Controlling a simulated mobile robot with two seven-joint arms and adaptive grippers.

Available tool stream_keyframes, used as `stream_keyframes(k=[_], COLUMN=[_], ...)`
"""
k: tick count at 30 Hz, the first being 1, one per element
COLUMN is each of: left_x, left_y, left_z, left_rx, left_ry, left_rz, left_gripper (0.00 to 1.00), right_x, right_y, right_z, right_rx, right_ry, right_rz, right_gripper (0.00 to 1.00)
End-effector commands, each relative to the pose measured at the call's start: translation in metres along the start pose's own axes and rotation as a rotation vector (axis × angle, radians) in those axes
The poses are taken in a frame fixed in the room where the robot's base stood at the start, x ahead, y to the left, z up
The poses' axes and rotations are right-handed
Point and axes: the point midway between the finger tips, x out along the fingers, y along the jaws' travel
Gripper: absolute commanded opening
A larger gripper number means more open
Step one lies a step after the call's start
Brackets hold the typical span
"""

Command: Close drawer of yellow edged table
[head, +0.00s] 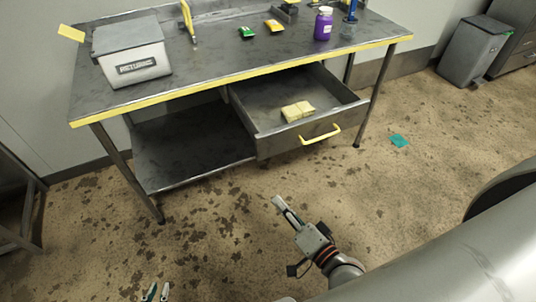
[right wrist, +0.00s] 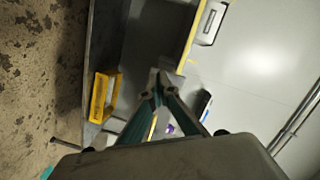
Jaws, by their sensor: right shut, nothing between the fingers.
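The grey metal table has a yellow edge (head: 250,82). Its drawer (head: 285,140) is pulled well out, with a yellow handle (head: 320,136) on its front. My right gripper (head: 279,203) is shut and empty, in front of and below the drawer, apart from the handle.
On the tabletop stand a RETURNS box (head: 132,52), a purple bottle (head: 323,24) and small green (head: 247,32) and yellow (head: 273,25) packets. A lower shelf (head: 190,150) lies left of the drawer. A teal scrap (head: 399,140) lies on the stained floor. A grey bin (head: 472,50) stands at right.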

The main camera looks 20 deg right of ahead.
Motion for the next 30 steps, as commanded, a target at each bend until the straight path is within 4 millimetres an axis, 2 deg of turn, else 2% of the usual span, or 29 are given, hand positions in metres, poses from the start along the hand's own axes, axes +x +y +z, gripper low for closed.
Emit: stream_keyframes(k=[3,8,14,30], left_x=[0.000,-0.001,-0.001,-0.002], left_y=[0.000,0.000,-0.001,-0.001], left_z=[-0.001,-0.001,-0.003,-0.005], left_rx=[0.000,0.000,0.001,0.001], left_ry=[0.000,0.000,0.001,0.002], left_rz=[0.000,0.000,-0.001,-0.001], left_gripper=[0.15,0.15,0.15,0.15], right_x=[0.007,0.010,0.028,0.125], right_y=[-0.007,-0.006,-0.006,-0.007], right_z=[-0.029,-0.048,-0.054,-0.072], right_rx=[0.288,0.475,0.495,0.490], right_ry=[0.108,0.178,0.189,0.186], right_rz=[-0.039,-0.057,-0.061,-0.059], right_gripper=[0.00,0.00,0.00,0.00])
